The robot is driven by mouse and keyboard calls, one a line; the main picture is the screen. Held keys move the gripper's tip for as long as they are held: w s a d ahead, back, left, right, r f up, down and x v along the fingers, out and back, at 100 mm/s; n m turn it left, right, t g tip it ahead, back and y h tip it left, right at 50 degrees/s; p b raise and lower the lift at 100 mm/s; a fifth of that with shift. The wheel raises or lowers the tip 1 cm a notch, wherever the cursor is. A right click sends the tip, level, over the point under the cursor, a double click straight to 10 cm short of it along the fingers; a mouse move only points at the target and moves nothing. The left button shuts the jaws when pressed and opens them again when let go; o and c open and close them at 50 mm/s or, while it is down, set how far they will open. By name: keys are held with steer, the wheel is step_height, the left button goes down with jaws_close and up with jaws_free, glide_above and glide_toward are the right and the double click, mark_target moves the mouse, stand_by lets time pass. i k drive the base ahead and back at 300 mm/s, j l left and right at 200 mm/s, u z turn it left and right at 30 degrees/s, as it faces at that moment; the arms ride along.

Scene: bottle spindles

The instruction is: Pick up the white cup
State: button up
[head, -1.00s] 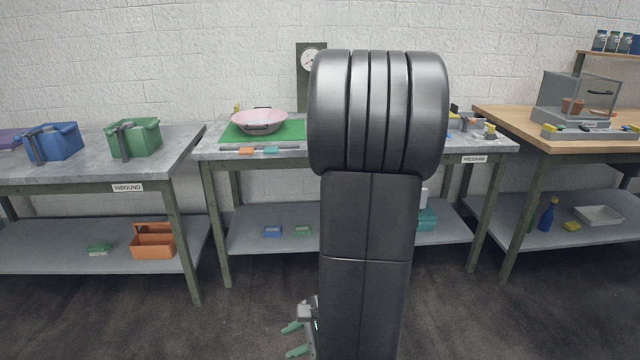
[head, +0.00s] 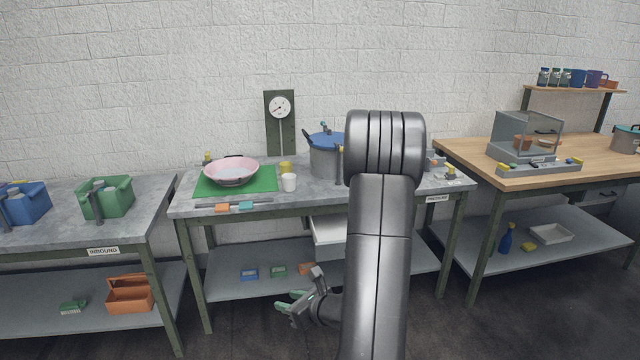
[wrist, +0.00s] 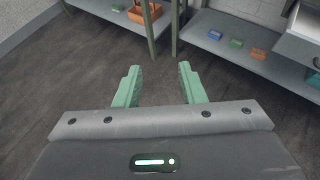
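The white cup (head: 289,183) stands upright on the middle table, at its front part, just right of the green mat (head: 262,184). A yellow cup-like item (head: 285,167) is right behind it. My gripper (head: 284,306) is low in front of the table, below the tabletop and well away from the cup. In the wrist view my gripper (wrist: 158,88) has its two green fingers spread apart with only floor between them. The cup does not show in the wrist view.
A pink pan (head: 231,171) sits on the mat. A pot with a blue lid (head: 327,158) stands right of the cup. Orange and teal items (head: 234,207) lie along the table's front edge. My arm hides part of the table's right side.

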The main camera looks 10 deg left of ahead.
mark_target(289, 183)
steer(key=i+j+z, duration=0.55)
steer(key=j, duration=0.2)
steer(key=i+j+z, duration=0.3)
steer(key=j, duration=0.15)
steer(key=i+j, duration=0.15)
steer(key=j, duration=0.25)
steer(key=i+j, duration=0.15)
steer(key=j, duration=0.25)
steer(key=i+j, duration=0.1)
steer(key=j, duration=0.25)
steer(key=i+j, duration=0.15)
steer(key=j, duration=0.25)
